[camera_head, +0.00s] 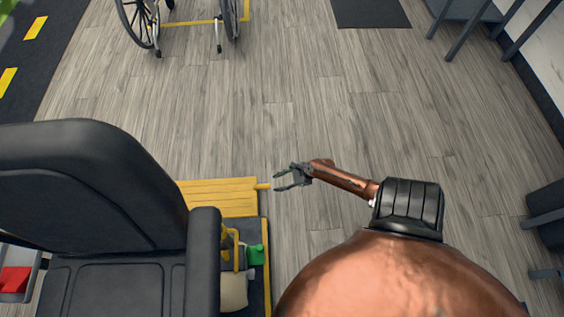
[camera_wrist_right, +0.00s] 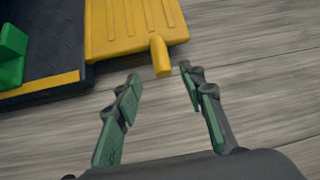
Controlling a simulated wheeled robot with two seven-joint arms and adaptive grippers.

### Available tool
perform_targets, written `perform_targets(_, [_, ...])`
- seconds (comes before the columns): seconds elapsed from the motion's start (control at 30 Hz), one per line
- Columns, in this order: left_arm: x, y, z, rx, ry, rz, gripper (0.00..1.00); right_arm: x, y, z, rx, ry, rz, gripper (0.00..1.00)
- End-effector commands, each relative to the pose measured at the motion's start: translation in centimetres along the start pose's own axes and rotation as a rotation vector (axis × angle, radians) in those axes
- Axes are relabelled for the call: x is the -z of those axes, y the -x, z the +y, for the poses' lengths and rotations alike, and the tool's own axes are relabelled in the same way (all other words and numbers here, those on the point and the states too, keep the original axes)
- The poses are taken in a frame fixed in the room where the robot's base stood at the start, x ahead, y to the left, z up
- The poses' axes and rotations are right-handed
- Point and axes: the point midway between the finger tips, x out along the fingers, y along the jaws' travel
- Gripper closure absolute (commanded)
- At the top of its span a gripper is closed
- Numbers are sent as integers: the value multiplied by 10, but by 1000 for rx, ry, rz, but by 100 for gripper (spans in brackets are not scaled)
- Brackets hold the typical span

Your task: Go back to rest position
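My right gripper (camera_head: 279,182) reaches in from the right, low over the wood floor. Its fingers are apart and empty in the right wrist view (camera_wrist_right: 158,88). Just beyond the fingertips is the yellow peg (camera_wrist_right: 160,56) at the corner of a yellow ramp (camera_wrist_right: 115,25); the peg also shows in the head view (camera_head: 263,187). I cannot tell whether the peg lies between the fingertips, but no finger is closed on it. My left gripper does not show in either view.
A black scooter seat (camera_head: 90,190) with an armrest (camera_head: 204,262) fills the lower left. A green block (camera_head: 256,255) and a cream container sit on the scooter's deck beside it. A wheelchair (camera_head: 180,22) stands at the top left. Open wood floor (camera_head: 400,120) lies ahead; dark furniture stands at right.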

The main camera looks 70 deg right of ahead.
Motion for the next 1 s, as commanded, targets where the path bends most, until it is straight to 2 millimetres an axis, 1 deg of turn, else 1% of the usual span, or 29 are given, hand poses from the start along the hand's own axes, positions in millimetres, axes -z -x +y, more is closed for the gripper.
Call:
perform_targets(0.03, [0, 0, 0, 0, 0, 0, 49, 1, 8, 0, 0, 2, 1, 63])
perform_targets(0.2, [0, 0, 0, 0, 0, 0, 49, 1, 19, 0, 0, 1, 1, 63])
perform_targets(0.83, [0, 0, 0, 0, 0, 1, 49, 0, 21, 0, -1, 2, 1, 63])
perform_targets(0.87, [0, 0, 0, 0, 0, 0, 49, 1, 21, 1, -2, 9, 2, 63])
perform_targets(0.93, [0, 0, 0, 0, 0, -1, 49, 5, 22, 11, -11, 59, 13, 63])
perform_targets(0.97, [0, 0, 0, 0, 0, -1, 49, 9, 24, 18, -19, 101, 22, 63])
perform_targets(1.0, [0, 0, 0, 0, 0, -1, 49, 14, 27, 30, -31, 177, 35, 63])
